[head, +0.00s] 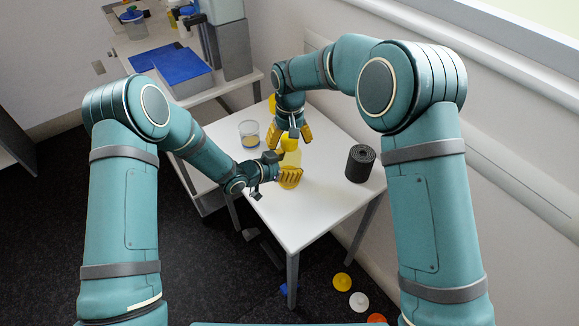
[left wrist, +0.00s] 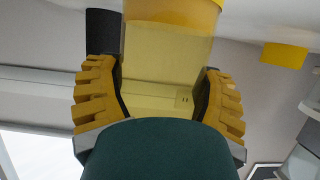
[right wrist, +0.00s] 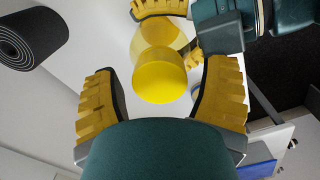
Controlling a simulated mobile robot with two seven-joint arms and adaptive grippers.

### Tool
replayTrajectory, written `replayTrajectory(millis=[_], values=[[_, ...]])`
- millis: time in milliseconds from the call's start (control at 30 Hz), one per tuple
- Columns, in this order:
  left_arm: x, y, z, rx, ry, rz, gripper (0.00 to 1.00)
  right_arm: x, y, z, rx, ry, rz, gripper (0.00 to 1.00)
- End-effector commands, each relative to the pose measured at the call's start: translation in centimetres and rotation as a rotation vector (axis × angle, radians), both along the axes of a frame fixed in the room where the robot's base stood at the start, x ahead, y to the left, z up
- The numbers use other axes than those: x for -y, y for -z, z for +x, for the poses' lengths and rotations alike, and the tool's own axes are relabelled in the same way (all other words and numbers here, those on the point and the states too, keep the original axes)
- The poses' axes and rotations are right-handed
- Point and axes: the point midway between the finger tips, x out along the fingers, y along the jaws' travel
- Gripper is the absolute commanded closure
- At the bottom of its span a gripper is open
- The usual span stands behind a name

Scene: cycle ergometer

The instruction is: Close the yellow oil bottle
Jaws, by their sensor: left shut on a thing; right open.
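The yellow oil bottle (head: 292,159) stands on the white table. My left gripper (head: 281,168) is shut on its body from the side; the left wrist view shows the see-through yellow body (left wrist: 165,60) between both fingers. A solid yellow cap (right wrist: 160,82) shows at the bottle's top in the right wrist view; I cannot tell whether it is fully seated. My right gripper (right wrist: 162,105) is open above the bottle, its fingers on either side of the cap with gaps. In the head view the right gripper (head: 290,134) partly hides the cap.
A black roll (head: 360,163) stands to the right. Another yellow object (left wrist: 285,55) is on the table farther back. Coloured discs (head: 342,282) lie on the floor. The table's front is clear.

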Motion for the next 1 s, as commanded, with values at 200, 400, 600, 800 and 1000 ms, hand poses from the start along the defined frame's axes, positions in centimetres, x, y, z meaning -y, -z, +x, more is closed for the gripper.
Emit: replayTrajectory(millis=[200,400,600,800,1000], values=[[0.0,0.0,0.0,0.001,0.000,-0.001,1.00,0.0,-2.0,0.1,0.004,0.000,0.002,0.26],[0.0,0.0,0.0,0.001,0.000,-0.001,1.00,0.0,-4.3,0.1,0.002,-0.001,0.002,0.26],[0.0,0.0,0.0,0.001,0.000,-0.001,1.00,0.0,-4.5,0.0,0.000,-0.001,0.000,0.26],[0.0,0.0,0.0,0.001,0.000,-0.001,1.00,0.0,-4.6,0.0,-0.001,-0.037,0.002,0.24],[0.0,0.0,0.0,0.001,0.000,-0.001,1.00,0.0,-5.6,0.0,-0.005,-0.306,0.009,0.24]])
